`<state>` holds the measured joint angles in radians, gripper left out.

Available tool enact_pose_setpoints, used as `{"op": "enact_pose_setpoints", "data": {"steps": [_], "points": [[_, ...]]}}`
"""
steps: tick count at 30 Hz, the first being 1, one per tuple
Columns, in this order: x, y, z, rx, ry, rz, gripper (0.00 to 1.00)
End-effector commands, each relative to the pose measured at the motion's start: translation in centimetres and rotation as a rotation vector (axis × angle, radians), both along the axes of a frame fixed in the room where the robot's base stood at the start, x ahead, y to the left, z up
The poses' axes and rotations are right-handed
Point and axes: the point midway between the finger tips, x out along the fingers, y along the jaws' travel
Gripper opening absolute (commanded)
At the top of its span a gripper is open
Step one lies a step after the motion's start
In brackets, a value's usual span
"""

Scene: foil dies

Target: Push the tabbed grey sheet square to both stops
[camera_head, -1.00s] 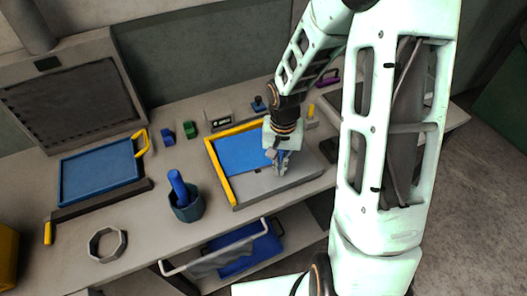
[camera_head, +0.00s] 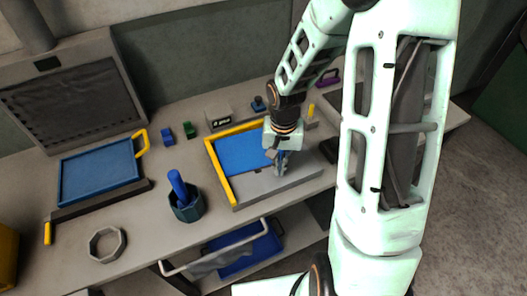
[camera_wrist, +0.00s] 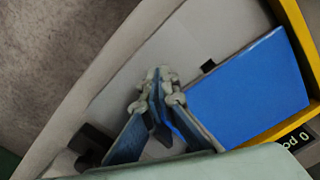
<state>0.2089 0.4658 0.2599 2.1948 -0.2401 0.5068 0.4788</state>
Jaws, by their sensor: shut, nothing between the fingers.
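A shallow grey tray (camera_head: 296,186) has yellow stops (camera_head: 221,172) along its left and far sides. A blue panel (camera_head: 242,153) lies in the corner by the stops; it also shows in the wrist view (camera_wrist: 245,92). A flat light-grey surface (camera_wrist: 217,30) borders the panel, with a small black tab (camera_wrist: 208,67) at the panel's edge. I cannot tell the grey sheet's outline from the tray floor. My gripper (camera_head: 280,171) points down into the tray, over the grey area beside the panel. Its fingertips (camera_wrist: 156,92) are together and empty; whether they touch the sheet is unclear.
A grey ring (camera_head: 106,244) and a blue framed panel (camera_head: 98,174) are further left. Small blue and green blocks (camera_head: 189,130) and a labelled block (camera_head: 219,117) sit behind.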

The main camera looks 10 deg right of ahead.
Motion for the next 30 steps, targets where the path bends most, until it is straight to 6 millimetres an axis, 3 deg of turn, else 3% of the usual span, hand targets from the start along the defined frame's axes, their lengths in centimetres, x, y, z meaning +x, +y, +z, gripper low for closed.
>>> {"op": "enact_pose_setpoints", "data": {"steps": [30], "points": [[0.0, 0.0, -1.5, 0.0, 0.0, 0.001, 0.0]]}}
